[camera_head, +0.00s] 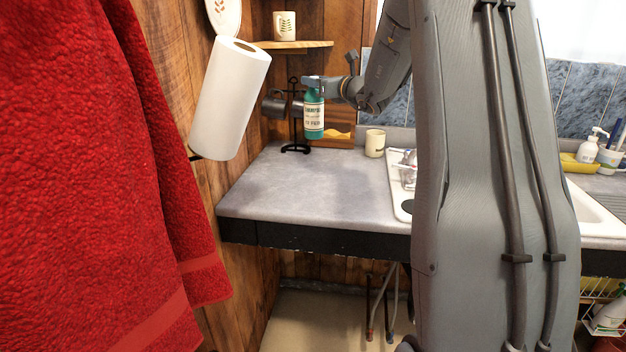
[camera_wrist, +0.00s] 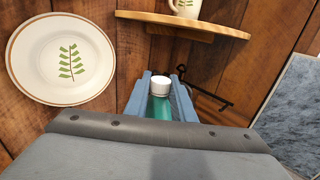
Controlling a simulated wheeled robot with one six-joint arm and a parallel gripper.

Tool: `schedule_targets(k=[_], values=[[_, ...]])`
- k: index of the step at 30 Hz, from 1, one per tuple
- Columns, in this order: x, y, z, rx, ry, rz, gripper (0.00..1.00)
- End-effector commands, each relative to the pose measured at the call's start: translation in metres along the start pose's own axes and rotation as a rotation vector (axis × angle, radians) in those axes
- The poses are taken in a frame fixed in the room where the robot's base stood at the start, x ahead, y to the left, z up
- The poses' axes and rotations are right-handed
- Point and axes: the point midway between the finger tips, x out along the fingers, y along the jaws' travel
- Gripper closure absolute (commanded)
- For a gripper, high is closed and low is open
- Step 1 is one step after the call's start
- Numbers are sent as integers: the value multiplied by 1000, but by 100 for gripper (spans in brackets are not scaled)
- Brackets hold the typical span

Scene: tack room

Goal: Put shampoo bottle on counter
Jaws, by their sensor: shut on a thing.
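The shampoo bottle (camera_head: 314,117) is teal with a pale label and hangs upright above the back left part of the counter. My gripper (camera_head: 313,84) is shut on it near its top. In the wrist view the bottle's white cap and teal shoulder (camera_wrist: 160,104) show between the two blue-grey fingers of my gripper (camera_wrist: 160,93). The grey counter (camera_head: 300,190) lies below, with its left part bare. I cannot tell the exact gap between the bottle's base and the counter.
A black mug stand (camera_head: 295,148) with dark mugs stands just left of the bottle. A cream cup (camera_head: 375,143) stands to the right, near the sink (camera_head: 396,187). A paper towel roll (camera_head: 229,100) and red towel (camera_head: 90,180) hang at left. A corner shelf (camera_wrist: 180,25) holds a mug.

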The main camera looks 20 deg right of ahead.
Motion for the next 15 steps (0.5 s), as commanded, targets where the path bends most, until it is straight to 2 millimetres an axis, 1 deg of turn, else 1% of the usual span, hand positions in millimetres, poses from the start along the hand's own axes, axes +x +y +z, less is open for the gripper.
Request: schedule_targets(k=[1,4,7,13,15], values=[[4,-1,-12,0,-2,0,100],[8,-2,-27,-1,-2,0,100],[10,-2,-37,-1,-2,0,100],[13,-3,-48,0,-1,0,100],[13,-3,-56,1,1,0,100]])
